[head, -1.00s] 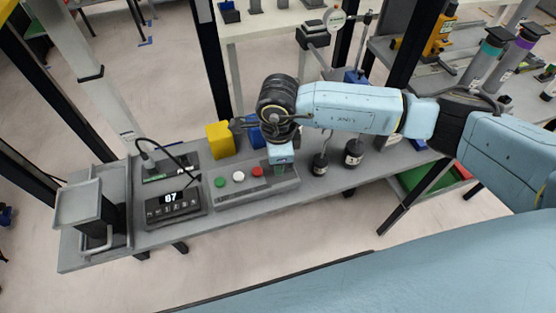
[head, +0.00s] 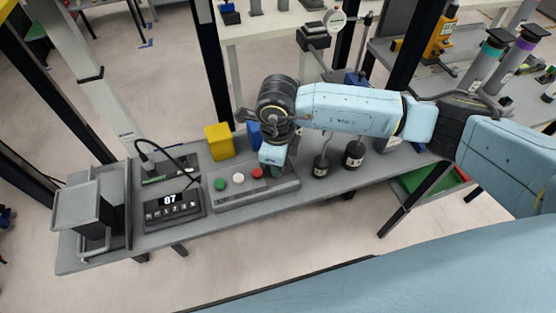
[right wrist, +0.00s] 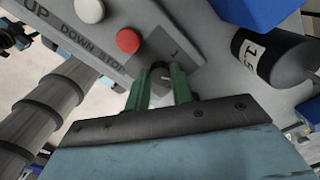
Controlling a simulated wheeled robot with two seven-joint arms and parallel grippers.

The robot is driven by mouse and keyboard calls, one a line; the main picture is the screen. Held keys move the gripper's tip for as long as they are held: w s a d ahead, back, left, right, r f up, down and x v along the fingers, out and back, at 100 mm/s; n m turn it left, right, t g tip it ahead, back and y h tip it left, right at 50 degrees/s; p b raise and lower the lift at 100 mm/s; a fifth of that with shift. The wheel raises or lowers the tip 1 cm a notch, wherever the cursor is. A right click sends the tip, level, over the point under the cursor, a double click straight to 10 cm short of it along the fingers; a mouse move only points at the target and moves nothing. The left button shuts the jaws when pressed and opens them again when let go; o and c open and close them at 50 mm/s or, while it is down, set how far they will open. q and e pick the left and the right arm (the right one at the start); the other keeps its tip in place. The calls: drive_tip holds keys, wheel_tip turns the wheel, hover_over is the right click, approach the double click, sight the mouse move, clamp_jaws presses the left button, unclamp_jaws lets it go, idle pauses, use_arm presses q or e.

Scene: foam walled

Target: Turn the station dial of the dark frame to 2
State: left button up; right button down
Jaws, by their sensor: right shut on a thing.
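The grey control box (head: 230,196) lies on the bench, with green, white and red buttons in a row. The station dial (right wrist: 160,68), a small dark knob, is at the box's end beside the red button in the right wrist view. My right gripper (right wrist: 161,78) points down over it, its green fingers shut on the dial from both sides. In the head view my right gripper (head: 275,168) hides the dial. A small mark shows on the panel by the dial, but I cannot read the dial's setting. My left gripper is not in view.
Dark weights (head: 354,154) stand to the right. A black upright post (head: 211,60) rises behind the bench.

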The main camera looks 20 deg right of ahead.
drive_tip(key=c, duration=1.2)
unclamp_jaws()
drive_tip(key=shift+c, duration=0.2)
drive_tip(key=shift+o, duration=0.2)
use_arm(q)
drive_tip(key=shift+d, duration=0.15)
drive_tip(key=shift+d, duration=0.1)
use_arm(e)
drive_tip(key=shift+r, duration=0.15)
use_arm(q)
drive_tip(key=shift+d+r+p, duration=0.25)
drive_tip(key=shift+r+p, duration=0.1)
use_arm(e)
wheel_tip(320, 180, up, 13)
drive_tip(key=shift+s, duration=0.15)
drive_tip(key=shift+a, duration=0.1)
